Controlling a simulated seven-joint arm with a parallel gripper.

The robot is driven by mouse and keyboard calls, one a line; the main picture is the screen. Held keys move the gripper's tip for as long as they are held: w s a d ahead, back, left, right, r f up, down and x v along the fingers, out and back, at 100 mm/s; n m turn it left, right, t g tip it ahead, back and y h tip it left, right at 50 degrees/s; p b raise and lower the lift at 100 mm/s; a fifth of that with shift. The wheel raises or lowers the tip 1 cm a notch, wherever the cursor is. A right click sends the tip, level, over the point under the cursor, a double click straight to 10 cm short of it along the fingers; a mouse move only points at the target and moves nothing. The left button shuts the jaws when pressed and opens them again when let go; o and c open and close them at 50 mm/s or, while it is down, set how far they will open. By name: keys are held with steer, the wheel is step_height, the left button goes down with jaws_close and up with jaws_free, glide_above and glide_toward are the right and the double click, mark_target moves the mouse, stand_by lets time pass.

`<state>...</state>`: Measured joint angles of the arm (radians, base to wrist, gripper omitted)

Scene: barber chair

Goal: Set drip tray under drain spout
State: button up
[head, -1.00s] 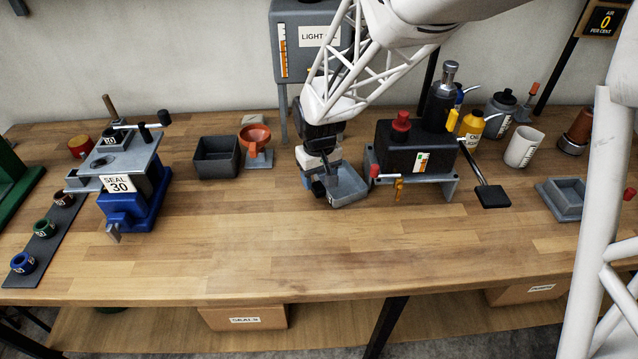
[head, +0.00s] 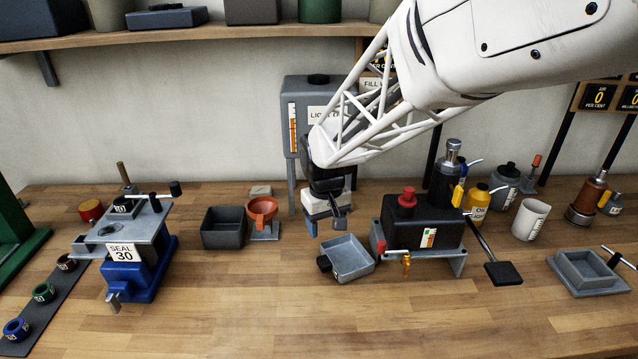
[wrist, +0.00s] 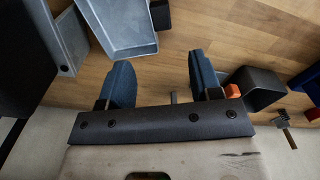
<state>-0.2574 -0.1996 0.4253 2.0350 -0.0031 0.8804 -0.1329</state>
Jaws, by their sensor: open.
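The drip tray (head: 349,276) is a shallow grey square tray with a black handle (head: 324,263) at its left side. It rests on the bench, turned at an angle, left of the brass drain spout (head: 406,264). The spout hangs at the front of the black reservoir block (head: 420,219) on a grey stand. The tray's right corner is close to the stand's left end; the spout is not above the tray. My gripper (head: 325,225) is open and empty, behind the tray and apart from it. In the wrist view my open fingers (wrist: 160,82) show with the tray (wrist: 124,48) beyond them.
An orange funnel holder (head: 262,211) and dark bin (head: 223,228) stand left of my gripper. A black-ended lever (head: 503,273) reaches forward right of the block. Another grey tray (head: 585,272) is at far right. The front bench is clear.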

stand_by(0.3)
steer(key=s+d+r+m+t, duration=0.1)
steer(key=s+d+r, duration=0.2)
steer(key=s+d, duration=0.2)
steer(key=s+d+r+m, duration=0.2)
steer(key=s+d, duration=0.3)
steer(key=s, duration=0.7)
steer(key=s+d+r+m+t, duration=0.1)
steer(key=s+d+r, duration=0.3)
steer(key=s, duration=0.4)
steer(key=shift+s+d+r+m+t, duration=0.3)
steer(key=shift+d+r+m, duration=0.1)
steer(key=shift+r, duration=0.2)
steer(key=shift+o, duration=0.4)
